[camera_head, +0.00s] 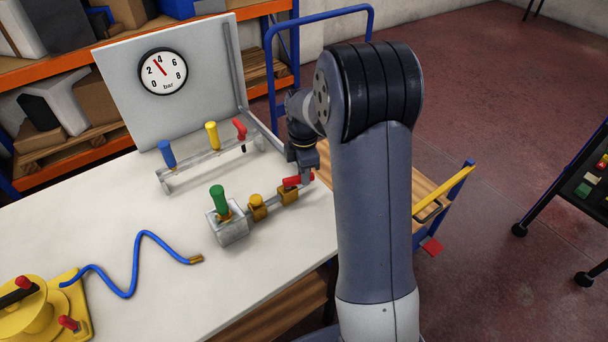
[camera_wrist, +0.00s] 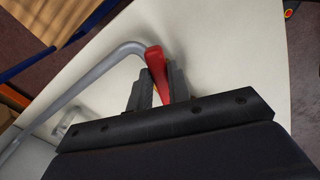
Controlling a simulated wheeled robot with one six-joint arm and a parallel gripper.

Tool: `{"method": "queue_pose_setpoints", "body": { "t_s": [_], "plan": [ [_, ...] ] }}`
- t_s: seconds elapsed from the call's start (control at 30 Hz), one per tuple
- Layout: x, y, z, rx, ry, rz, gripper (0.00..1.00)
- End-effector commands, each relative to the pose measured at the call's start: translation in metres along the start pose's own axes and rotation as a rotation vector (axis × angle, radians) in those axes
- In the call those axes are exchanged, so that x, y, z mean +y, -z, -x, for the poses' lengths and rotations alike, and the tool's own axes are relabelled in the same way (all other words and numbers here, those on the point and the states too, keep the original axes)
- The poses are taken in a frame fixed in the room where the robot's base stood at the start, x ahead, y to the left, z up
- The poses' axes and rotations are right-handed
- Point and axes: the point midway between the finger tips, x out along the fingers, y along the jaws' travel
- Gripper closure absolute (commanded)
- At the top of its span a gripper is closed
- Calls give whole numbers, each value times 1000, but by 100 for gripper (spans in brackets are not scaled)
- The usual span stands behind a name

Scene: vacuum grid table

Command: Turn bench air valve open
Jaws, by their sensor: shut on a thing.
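The bench air valve is a brass body (camera_head: 288,193) on a short pipe on the white bench, with a red handle (camera_head: 298,181) on it. In the head view the handle lies low, pointing right along the pipe. My gripper (camera_head: 306,176) is at the handle's right part and partly hidden by my arm. In the wrist view the red handle (camera_wrist: 157,75) stands between the two dark fingers of my gripper (camera_wrist: 159,84), which is shut on it. The valve body is mostly hidden there by the fingers. A pressure gauge (camera_head: 162,71) marked bar stands on the back panel.
A rack (camera_head: 205,163) with blue, yellow and red tools stands behind. A blue hose (camera_head: 130,265) lies at front left. The bench centre (camera_head: 95,210) is clear.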

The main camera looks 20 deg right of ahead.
Motion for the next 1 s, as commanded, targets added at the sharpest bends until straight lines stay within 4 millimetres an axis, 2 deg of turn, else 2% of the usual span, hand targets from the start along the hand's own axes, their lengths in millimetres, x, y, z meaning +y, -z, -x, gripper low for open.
{"method": "queue_pose_setpoints", "body": {
  "t_s": [0.4, 1.0],
  "plan": [
    [13, 2, 1, 0, -3, 262, 100],
    [16, 3, 1, -1, -4, 335, 100]
  ]
}}
